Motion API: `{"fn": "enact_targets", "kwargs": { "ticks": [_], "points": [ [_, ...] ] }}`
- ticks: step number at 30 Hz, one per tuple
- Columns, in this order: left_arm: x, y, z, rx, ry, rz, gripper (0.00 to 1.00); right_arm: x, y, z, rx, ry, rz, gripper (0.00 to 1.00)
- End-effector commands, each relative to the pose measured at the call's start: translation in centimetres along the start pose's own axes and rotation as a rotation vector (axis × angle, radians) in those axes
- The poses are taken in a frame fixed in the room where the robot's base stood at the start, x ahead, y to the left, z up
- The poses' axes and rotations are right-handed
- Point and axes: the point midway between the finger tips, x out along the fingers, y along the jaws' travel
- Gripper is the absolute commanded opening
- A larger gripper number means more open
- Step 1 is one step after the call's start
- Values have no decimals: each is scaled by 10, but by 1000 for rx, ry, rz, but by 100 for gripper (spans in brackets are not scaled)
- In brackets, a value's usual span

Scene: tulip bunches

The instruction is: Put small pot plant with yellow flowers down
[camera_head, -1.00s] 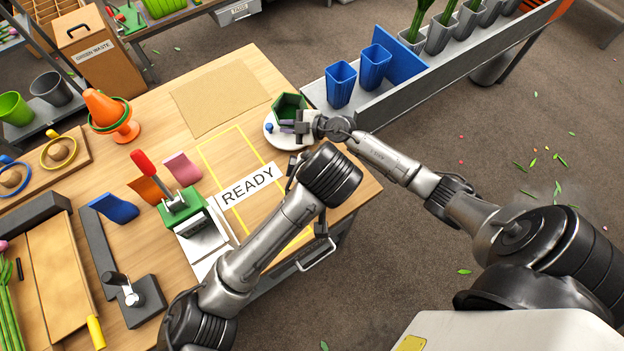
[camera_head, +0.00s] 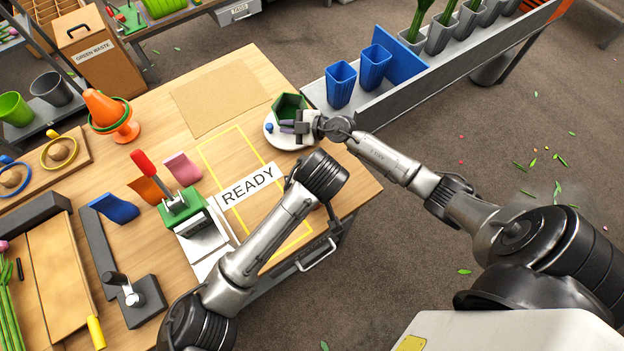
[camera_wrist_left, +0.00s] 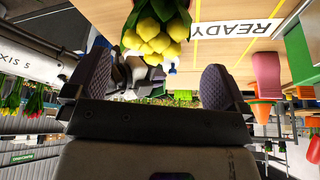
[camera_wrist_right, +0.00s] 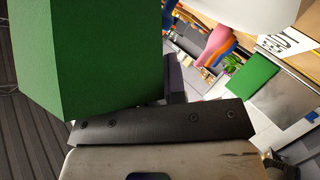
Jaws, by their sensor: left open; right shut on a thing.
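Yellow tulip flowers (camera_wrist_left: 155,28) with green leaves show at the top of the left wrist view, just beyond the fingers. The head view does not show them. My left gripper (camera_wrist_left: 157,78) is open, with its fingers wide apart and nothing between them; in the head view its own wrist hides it. My right gripper (camera_head: 301,126) is shut at the near right side of a green hexagonal pot (camera_head: 287,107), which fills the left of the right wrist view (camera_wrist_right: 80,60). The pot is at a round white plate (camera_head: 282,142) at the table's right edge; whether it touches is unclear.
A yellow-outlined area with a READY sign (camera_head: 248,187) lies on the table beside the plate. A green press with a red lever (camera_head: 180,205) stands to its left. A trough with blue pots (camera_head: 340,84) adjoins the table's far right. A brown mat (camera_head: 220,98) is bare.

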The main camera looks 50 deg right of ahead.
Motion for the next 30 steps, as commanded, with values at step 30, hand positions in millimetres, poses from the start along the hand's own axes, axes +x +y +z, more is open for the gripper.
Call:
{"fn": "enact_targets", "kwargs": {
  "ticks": [30],
  "points": [
    [54, 3, 0, 1, 0, 0, 84, 0, -2, 2, 3, -3, -5, 0]
  ]
}}
